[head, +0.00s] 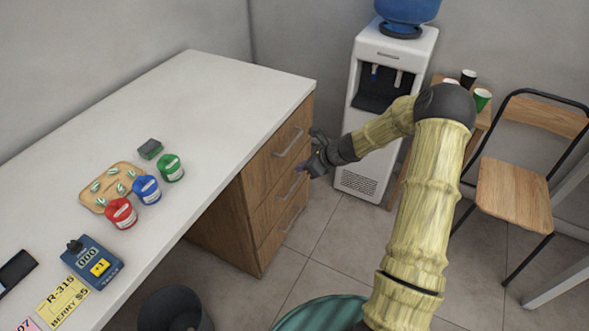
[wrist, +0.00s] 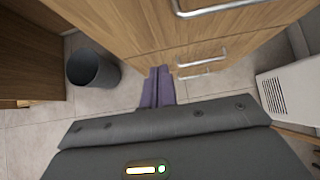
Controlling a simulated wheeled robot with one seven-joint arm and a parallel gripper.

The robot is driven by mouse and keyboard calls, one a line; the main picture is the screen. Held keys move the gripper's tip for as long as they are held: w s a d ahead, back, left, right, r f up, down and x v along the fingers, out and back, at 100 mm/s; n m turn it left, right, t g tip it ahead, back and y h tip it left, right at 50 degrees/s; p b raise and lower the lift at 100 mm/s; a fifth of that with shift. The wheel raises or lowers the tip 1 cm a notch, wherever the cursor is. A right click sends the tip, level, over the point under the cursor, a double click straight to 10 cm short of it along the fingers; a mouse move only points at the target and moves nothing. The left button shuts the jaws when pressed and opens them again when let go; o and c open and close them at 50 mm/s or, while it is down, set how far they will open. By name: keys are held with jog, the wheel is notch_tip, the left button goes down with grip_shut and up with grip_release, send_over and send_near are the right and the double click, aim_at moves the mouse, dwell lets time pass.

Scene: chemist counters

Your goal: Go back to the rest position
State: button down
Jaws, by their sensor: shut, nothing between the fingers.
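My gripper (head: 318,165) is in front of the wooden drawer unit (head: 273,209) at the end of the white counter, in the head view. My arm reaches across from the right side of the picture. In the wrist view, my gripper's purple fingers (wrist: 158,88) are together with nothing between them. They point toward the floor beside the drawer fronts (wrist: 130,30). The drawers look closed, and a metal handle (wrist: 202,65) is near the fingers. I cannot tell whether the fingers touch the drawer unit.
The counter (head: 180,95) holds red, blue and green jars, a tray (head: 97,203) and a blue counter device (head: 92,262). A water cooler (head: 352,178) stands behind my arm. A folding chair (head: 515,190) is at the right. A dark bin (head: 170,308) stands on the floor below.

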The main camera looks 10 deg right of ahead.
jog(key=shift+s+d+r, duration=0.1)
jog(key=shift+r, duration=0.1)
jog(key=shift+d, duration=0.1)
jog(key=s+a+r+n+g+h, duration=0.1)
jog(key=s+r+n+h, duration=0.1)
jog(key=s+r+n, duration=0.5)
jog(key=s+a+r+n+g+h, duration=0.1)
jog(key=s+r+n+h, duration=0.15)
jog(key=s+n, duration=0.8)
jog(key=s+a+r+n+g+h, duration=0.15)
jog(key=s+r+n, duration=0.25)
jog(key=s+n, duration=0.55)
notch_tip(320, 180, up, 14)
jog(key=d+m+p, duration=0.1)
jog(key=p, duration=1.2)
jog(key=shift+s+f+h, duration=0.2)
jog(key=shift+s+h, duration=0.15)
jog(key=shift+h, duration=0.05)
